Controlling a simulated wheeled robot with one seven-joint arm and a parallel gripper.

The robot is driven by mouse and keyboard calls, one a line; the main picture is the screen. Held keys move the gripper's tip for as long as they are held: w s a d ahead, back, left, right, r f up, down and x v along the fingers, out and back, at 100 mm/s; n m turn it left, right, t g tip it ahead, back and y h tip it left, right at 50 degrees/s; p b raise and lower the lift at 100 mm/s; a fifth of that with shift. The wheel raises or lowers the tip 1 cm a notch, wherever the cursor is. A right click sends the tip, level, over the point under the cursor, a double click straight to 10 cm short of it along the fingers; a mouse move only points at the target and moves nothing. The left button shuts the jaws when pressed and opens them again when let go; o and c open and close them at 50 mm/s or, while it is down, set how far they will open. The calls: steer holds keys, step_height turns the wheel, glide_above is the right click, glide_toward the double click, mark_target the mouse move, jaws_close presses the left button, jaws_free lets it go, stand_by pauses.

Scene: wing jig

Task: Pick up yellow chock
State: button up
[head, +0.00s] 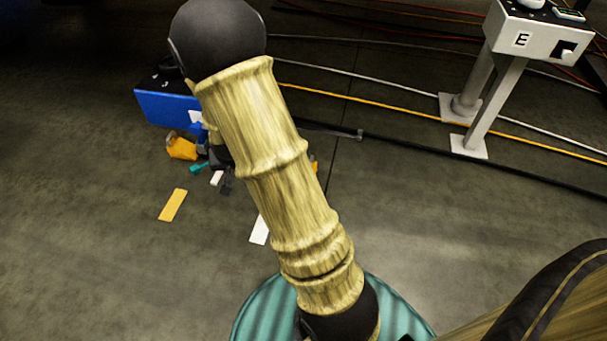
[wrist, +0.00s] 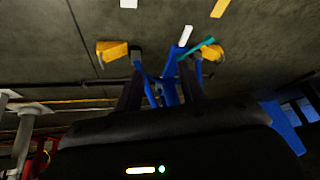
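One yellow chock (head: 182,147) lies on the floor beside the blue box in the head view. In the wrist view there are two yellow chock-like pieces, one on the left (wrist: 111,51) and one on the right (wrist: 212,52). My gripper (wrist: 167,62) shows in the wrist view with its two dark fingers apart and no yellow piece between them. The left piece is just outside the left finger and the right piece is by the right fingertip; I cannot tell whether they touch. In the head view my arm hides most of the gripper.
A blue box (head: 165,107) stands behind the chock. A flat yellow strip (head: 173,205), a white strip (head: 260,230) and a teal piece (head: 199,168) lie on the floor. Cables (head: 400,107) cross behind. A white stand marked E (head: 530,35) is at right. Floor at left is clear.

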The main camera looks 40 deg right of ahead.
steer(key=w+d+f+m+t+h, duration=0.1)
steer(key=w+d+f+m+h, duration=0.2)
steer(key=d+f, duration=0.45)
steer(key=w+d+f+m+t+h, duration=0.1)
steer(key=w+d+f+m+h, duration=0.3)
steer(key=f, duration=0.7)
steer(key=s+d+f+n+t+h, duration=0.2)
steer(key=s+d+f+t+h, duration=0.2)
steer(key=f, duration=0.9)
steer(key=s+d+h, duration=0.1)
steer(key=s+d, duration=0.2)
steer(key=d, duration=0.2)
steer(key=shift+s+t, duration=0.2)
steer(key=shift+t, duration=0.1)
steer(key=b+x, duration=0.6)
steer(key=x, duration=0.6)
steer(key=shift+b, duration=0.4)
steer(key=shift+d, duration=0.25)
